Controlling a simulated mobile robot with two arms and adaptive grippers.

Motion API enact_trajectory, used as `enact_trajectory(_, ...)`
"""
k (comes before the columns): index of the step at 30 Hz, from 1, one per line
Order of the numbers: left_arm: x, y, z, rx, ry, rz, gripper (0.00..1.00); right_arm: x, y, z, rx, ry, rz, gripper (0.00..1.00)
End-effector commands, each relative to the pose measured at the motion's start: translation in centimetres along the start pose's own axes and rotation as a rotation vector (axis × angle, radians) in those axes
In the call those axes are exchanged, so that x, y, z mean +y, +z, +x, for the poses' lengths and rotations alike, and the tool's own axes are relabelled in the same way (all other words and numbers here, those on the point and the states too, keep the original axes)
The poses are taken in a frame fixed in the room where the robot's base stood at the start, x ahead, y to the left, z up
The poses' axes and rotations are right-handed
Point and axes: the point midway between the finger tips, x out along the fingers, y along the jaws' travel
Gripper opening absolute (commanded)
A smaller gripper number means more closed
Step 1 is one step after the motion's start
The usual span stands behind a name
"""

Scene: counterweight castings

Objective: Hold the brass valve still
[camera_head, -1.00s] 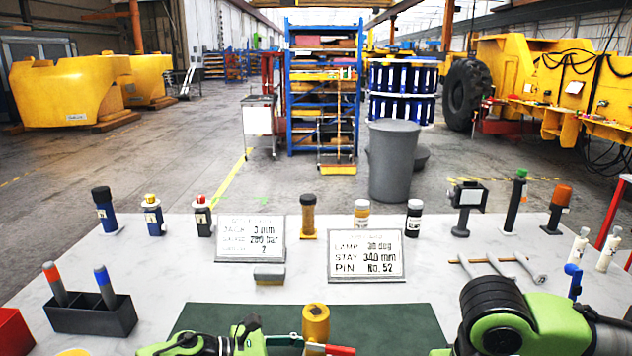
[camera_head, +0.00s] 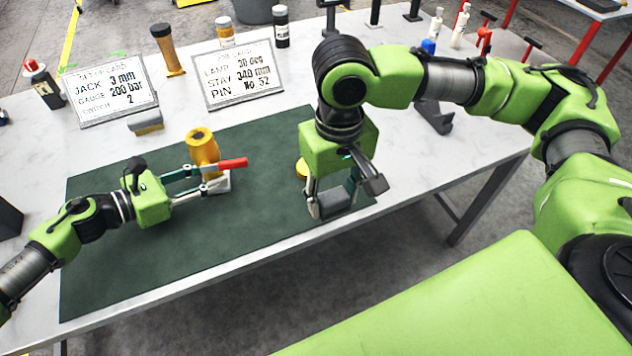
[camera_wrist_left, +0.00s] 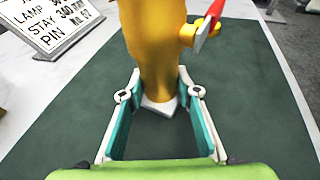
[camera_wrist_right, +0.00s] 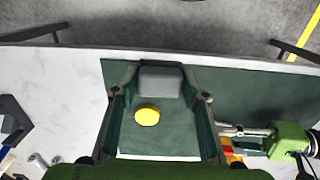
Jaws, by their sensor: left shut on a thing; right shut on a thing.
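The brass valve (camera_head: 202,148) is a yellow cylinder with a red handle (camera_head: 233,164), upright on a pale base on the green mat. In the left wrist view the valve (camera_wrist_left: 155,45) stands between my left fingers, its lower body gripped. My left gripper (camera_head: 212,180) is shut on it from the left. My right gripper (camera_head: 333,205) points down over the right part of the mat, shut on a grey block (camera_wrist_right: 160,80). I cannot tell whether the block touches the mat. A yellow disc (camera_wrist_right: 147,116) lies near it, partly hidden in the head view.
The green mat (camera_head: 110,240) lies along the table's front edge. Two sign cards (camera_head: 110,95) (camera_head: 238,72), a grey-and-tan block (camera_head: 147,122) and several upright bottles and tools stand behind it. The mat between my grippers is mostly clear.

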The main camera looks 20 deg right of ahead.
Motion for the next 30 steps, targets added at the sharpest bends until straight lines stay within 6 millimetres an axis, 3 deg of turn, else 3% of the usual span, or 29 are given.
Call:
enact_trajectory(5, -0.1, 0.1, 0.0, -0.001, -0.002, 0.001, 0.0, -2.4, -5.0, -1.6, 0.015, -0.011, 0.005, 0.24)
enact_trajectory(9, -0.1, 0.1, 0.0, -0.001, -0.002, 0.001, 0.0, -5.2, -9.7, -3.5, 0.023, -0.017, 0.007, 0.24)
enact_trajectory(15, -0.1, 0.1, 0.0, -0.001, -0.002, 0.0, 0.0, -9.3, -15.0, -6.6, 0.025, -0.021, 0.005, 0.24)
enact_trajectory(24, -0.1, 0.1, 0.0, -0.001, -0.001, 0.0, 0.0, -15.8, -20.0, -11.4, 0.017, -0.016, 0.0, 0.24)
enact_trajectory(30, 0.0, 0.1, 0.0, -0.001, -0.001, 0.0, 0.0, -19.4, -21.2, -14.0, 0.006, -0.006, -0.001, 0.24)
